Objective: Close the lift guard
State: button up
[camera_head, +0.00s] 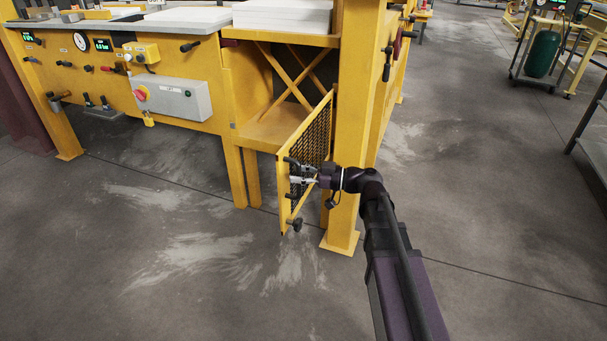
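The lift guard (320,132) is a yellow frame with dark mesh. It stands open, swung out from the yellow lift bay toward me, beside a thick yellow post. A dark knob (297,224) sits low on its free end. My gripper (290,171) reaches in from the right and points left at the guard's near end. Its two fingers look spread apart, one above the other, in front of the mesh. Whether they touch the guard or have part of the frame between them is too small to tell.
The lift bay (262,130) behind the guard is open, with crossed yellow bars under a white stack (283,16). The yellow post (350,130) stands just right of the guard. A grey control box (172,97) is on the machine's left. The floor in front is clear.

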grip_shut()
dwell(0.3)
jog(key=shift+a+f, duration=0.1)
jog(key=shift+a, duration=0.05)
